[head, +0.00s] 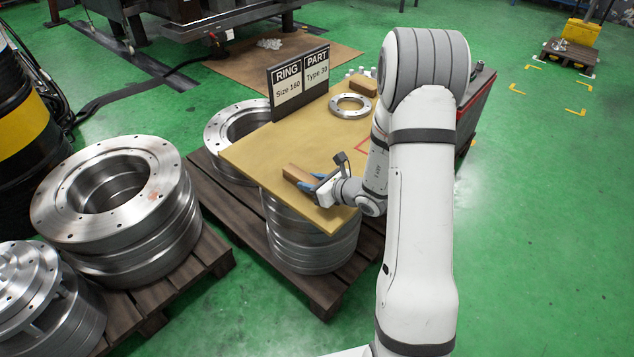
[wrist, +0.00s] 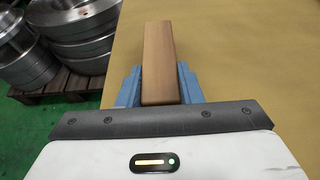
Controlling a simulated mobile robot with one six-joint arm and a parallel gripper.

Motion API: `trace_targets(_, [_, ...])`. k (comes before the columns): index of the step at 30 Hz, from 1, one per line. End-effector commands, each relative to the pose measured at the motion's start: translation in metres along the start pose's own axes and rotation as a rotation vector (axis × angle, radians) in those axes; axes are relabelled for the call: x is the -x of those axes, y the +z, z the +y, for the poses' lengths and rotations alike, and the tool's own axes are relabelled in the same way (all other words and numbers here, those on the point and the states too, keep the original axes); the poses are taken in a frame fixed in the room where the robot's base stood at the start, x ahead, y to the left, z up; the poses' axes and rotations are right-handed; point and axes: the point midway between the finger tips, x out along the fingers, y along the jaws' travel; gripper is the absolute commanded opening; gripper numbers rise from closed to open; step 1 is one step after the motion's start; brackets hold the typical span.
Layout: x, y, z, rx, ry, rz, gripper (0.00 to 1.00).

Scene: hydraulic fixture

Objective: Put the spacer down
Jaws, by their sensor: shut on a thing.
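The spacer is a brown wooden block (wrist: 159,65), seen in the wrist view between the blue fingers of my gripper (wrist: 158,84). My gripper is shut on its near end, and the block points away from me. In the head view the spacer (head: 297,174) is at the front left part of the tan board (head: 255,160), with my gripper (head: 307,185) at its right end. The block is low over the board or on it; I cannot tell whether it touches.
A metal ring (head: 350,106) and another brown block (head: 363,85) lie behind. Stacked steel rings (head: 110,190) stand on pallets at left. The board's middle is clear.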

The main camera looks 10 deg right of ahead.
Motion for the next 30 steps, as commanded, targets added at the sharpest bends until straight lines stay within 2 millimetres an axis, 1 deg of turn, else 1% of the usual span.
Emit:
trace_targets(6, [-0.002, -0.004, 0.0, 0.001, 0.0, 0.0, 0.09])
trace_targets(7, [-0.002, -0.003, 0.0, 0.0, 0.0, 0.0, 0.33])
trace_targets(15, [-0.001, -0.002, 0.0, 0.0, 0.001, 0.0, 0.54])
trace_targets(22, [-0.001, -0.001, 0.001, 0.0, 0.001, 0.0, 0.54])
trace_targets(25, [0.001, 0.003, 0.001, 0.001, 0.001, 0.0, 0.54])
trace_targets(28, [0.016, 0.003, -0.001, -0.001, -0.003, 0.0, 0.54])
trace_targets(30, [0.03, 0.004, -0.001, -0.002, -0.003, 0.0, 0.54])
